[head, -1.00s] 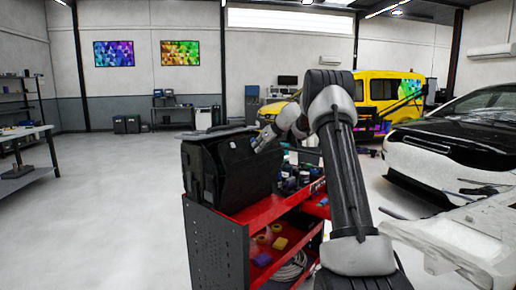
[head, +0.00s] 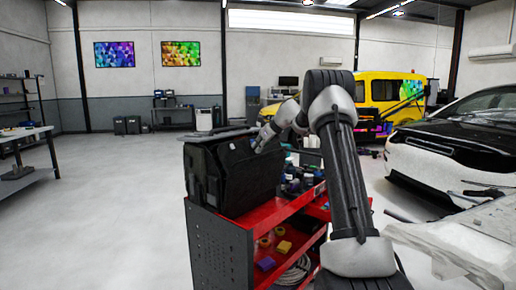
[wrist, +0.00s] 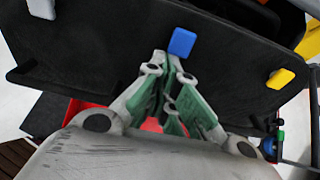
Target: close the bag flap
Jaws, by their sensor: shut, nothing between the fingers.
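The black bag (head: 235,175) stands upright on top of the red cart. A flat dark flap-like panel (head: 215,135) lies along its top edge in the head view. In the wrist view a broad black panel (wrist: 85,55) of the bag spans the picture, with a blue tab (wrist: 182,42), a yellow tab (wrist: 280,78) and a pale tab at the upper left. My gripper (head: 258,149) is at the bag's upper right side. In the wrist view its fingertips (wrist: 167,62) are together and empty, just below the blue tab. I cannot tell whether they touch the panel.
The red cart (head: 268,213) holds several small bottles (head: 296,180) right of the bag, with tape rolls and a coiled hose on lower shelves. A black-and-white car (head: 450,150) stands at right and a workbench (head: 25,133) at left. The floor left of the cart is clear.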

